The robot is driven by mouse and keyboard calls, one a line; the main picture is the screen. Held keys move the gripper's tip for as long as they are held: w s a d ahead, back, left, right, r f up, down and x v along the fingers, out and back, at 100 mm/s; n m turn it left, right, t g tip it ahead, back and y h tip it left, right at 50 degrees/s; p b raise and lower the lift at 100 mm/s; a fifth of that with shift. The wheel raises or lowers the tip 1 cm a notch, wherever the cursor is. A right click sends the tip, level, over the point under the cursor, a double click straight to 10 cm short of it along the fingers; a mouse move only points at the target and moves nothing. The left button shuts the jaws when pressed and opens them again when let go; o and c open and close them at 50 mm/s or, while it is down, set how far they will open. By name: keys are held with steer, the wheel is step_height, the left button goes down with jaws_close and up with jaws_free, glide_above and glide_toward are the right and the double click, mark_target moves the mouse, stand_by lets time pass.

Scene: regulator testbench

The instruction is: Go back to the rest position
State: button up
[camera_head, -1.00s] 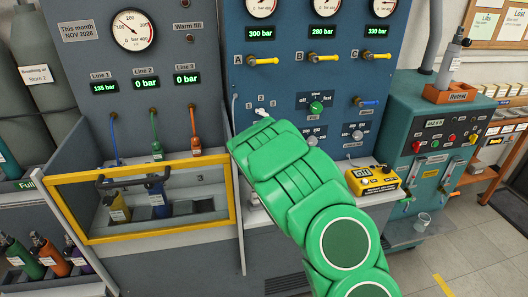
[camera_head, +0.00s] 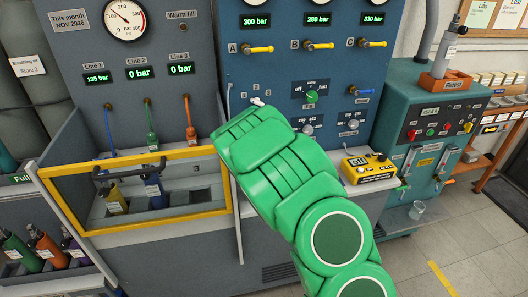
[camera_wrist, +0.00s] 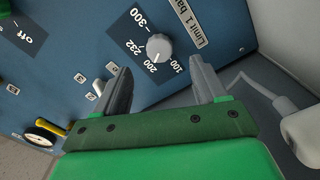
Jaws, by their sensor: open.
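My gripper (camera_wrist: 163,78) shows in the wrist view with its two grey fingers apart and nothing between them. Beyond the fingertips is a grey round knob (camera_wrist: 160,47) on the blue panel, beside a scale marked 200, 232 and 300 and a "Limit 1 bar" label (camera_wrist: 190,24). The fingers look clear of the knob, but the exact gap is hard to tell. In the head view my green arm reaches up to the panel and hides the gripper and that knob.
A yellow-framed guard (camera_head: 135,160) stands left of my arm, with cylinders behind it. A yellow handheld device (camera_head: 369,168) lies on the ledge to the right. A teal cabinet (camera_head: 425,150) stands further right. Bare floor shows at lower right.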

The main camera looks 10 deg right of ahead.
steer(key=s+d+r+m+g+h, duration=0.2)
steer(key=s+m+g, duration=0.2)
steer(key=s, duration=0.1)
steer(key=s+d+r+m+g+h, duration=0.1)
steer(key=s+d+r+m+g, duration=0.15)
steer(key=s+m, duration=0.2)
steer(key=s+a+r+m+g+y, duration=0.1)
steer(key=s+a+r+g, duration=0.2)
steer(key=s, duration=1.2)
steer(key=s+a+r+m+g+y, duration=0.1)
steer(key=s+g, duration=0.5)
steer(key=s, duration=0.9)
steer(key=s+a+r+m+g+y, duration=0.1)
steer(key=s+a+r+g, duration=0.3)
steer(key=s, duration=1.1)
step_height(320, 180, up, 3)
steer(key=shift+s+a+f+m, duration=0.1)
steer(key=shift+s+a+m, duration=0.05)
steer(key=shift+a+m, duration=0.5)
